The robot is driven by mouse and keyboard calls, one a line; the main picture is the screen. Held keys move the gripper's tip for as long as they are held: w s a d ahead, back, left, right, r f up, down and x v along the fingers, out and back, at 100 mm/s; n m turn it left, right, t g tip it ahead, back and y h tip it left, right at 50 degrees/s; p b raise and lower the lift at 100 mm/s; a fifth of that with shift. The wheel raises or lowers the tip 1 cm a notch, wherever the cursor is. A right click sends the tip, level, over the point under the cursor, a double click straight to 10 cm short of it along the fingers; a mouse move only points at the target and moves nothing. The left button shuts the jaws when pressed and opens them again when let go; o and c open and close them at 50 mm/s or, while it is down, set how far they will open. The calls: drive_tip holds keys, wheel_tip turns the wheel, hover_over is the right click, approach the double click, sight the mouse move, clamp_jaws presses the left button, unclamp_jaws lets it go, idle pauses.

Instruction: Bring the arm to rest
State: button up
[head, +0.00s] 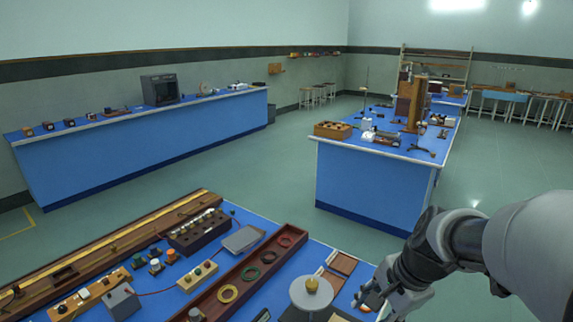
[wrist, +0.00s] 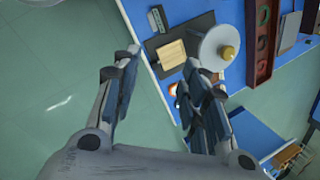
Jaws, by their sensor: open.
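My gripper (head: 366,294) is at the lower right of the head view, near the right end of the near blue bench. In the wrist view my gripper (wrist: 160,58) shows two fingers spread apart with nothing between them. The bench edge and the floor lie behind the fingers. My arm reaches in from the right edge of the head view, bent at the wrist.
The near bench holds a long reddish-brown tray (head: 250,262) with coloured rings, a dark rack (head: 190,240) and wooden rails. A second blue bench (head: 365,180) stands behind, and a long one (head: 150,145) along the left wall.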

drive_tip(key=s+a+r+n+t+h, duration=0.1)
drive_tip(key=s+r+n, duration=0.2)
drive_tip(key=s+n, duration=0.4)
drive_tip(key=s+a+r+n+h, duration=0.1)
drive_tip(key=s+a+r+n, duration=0.1)
drive_tip(key=s+n, duration=0.5)
drive_tip(key=s+r, duration=0.1)
drive_tip(key=s, duration=0.3)
drive_tip(key=shift+s+a+r+t, duration=0.15)
drive_tip(key=shift+s+a+t, duration=0.1)
drive_tip(key=shift+t, duration=0.15)
